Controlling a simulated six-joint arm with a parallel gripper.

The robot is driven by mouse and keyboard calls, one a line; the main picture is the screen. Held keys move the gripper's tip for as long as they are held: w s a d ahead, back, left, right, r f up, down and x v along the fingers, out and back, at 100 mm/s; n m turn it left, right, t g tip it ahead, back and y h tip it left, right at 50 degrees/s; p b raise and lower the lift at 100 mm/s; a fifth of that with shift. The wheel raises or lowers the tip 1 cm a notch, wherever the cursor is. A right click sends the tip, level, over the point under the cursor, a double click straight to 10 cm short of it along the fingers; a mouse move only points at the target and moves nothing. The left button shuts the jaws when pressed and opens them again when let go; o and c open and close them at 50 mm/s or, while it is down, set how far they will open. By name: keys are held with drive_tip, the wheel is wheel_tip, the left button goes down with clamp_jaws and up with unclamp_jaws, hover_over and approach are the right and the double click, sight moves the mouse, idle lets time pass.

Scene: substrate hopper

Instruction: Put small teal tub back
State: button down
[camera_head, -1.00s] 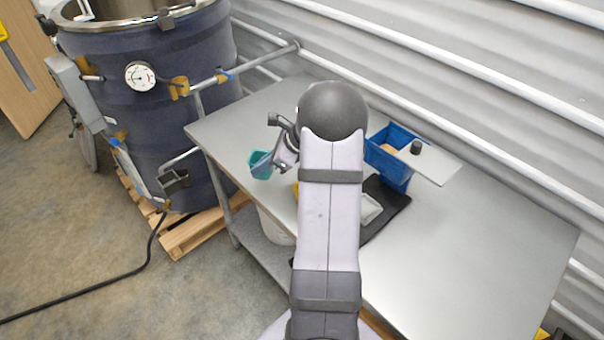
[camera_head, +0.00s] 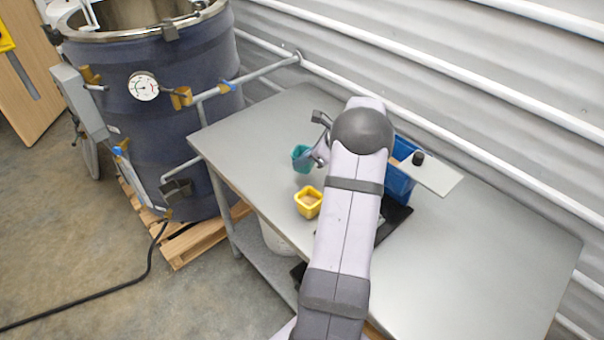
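The small teal tub (camera_head: 301,160) is over the left part of the steel table, its open top facing up. My gripper (camera_head: 311,159) is at the tub's right side and appears shut on its wall. The arm and wrist hide part of the fingers. I cannot tell whether the tub's base touches the table or hangs a little above it. A yellow tub (camera_head: 308,203) with tan contents stands on the table in front of the teal tub.
The table (camera_head: 480,250) is clear at right. A large dark drum (camera_head: 170,120) stands left of the table.

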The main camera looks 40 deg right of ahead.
drive_tip(key=shift+f+p, duration=0.8)
drive_tip(key=shift+f, duration=2.15)
drive_tip(key=shift+f, duration=0.2)
drive_tip(key=c, duration=2)
unclamp_jaws()
drive_tip(key=shift+r, duration=0.1)
drive_tip(key=shift+r, duration=0.15)
drive_tip(key=b+v, duration=0.3)
drive_tip(key=v, duration=0.9)
